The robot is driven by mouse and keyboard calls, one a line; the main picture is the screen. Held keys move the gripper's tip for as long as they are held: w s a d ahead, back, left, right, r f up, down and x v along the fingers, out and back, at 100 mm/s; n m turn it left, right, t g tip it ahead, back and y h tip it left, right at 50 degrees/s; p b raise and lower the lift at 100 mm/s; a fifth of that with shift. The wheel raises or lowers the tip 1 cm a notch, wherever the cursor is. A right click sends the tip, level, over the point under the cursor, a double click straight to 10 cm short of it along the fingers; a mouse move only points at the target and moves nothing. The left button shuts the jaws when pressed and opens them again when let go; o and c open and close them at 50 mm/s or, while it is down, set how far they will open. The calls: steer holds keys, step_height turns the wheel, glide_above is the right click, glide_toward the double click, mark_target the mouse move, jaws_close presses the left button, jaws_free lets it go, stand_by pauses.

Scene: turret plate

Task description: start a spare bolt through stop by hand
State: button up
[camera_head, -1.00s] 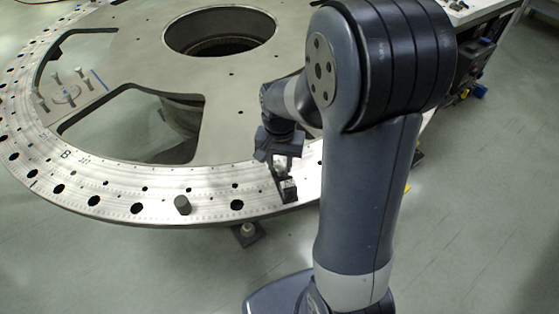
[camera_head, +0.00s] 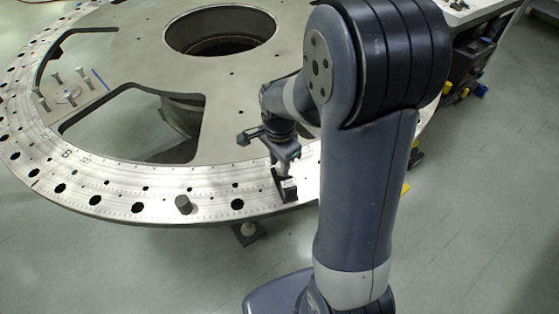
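A small dark block with a pale top, which looks like the stop (camera_head: 287,189), sits on the outer rim of the large metal turret plate (camera_head: 215,130). My gripper (camera_head: 281,160) is just above and beside this block; whether they touch is unclear. Its fingers are small and partly merged with the dark block, so I cannot tell whether it is open or shut or holds a bolt. Several pale bolts (camera_head: 57,79) stand upright around a small round disc on the plate at the far left.
A grey cylinder (camera_head: 183,204) stands on the rim left of the block, among dark holes. The plate has large cutouts and a big round central opening (camera_head: 220,32). My arm hides the plate's right side. A dark foot (camera_head: 248,233) is below the rim.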

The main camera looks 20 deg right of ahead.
steer(key=o, duration=0.6)
steer(key=shift+c, duration=0.2)
step_height(320, 180, up, 7)
steer(key=p, duration=0.6)
steer(key=shift+r, duration=0.1)
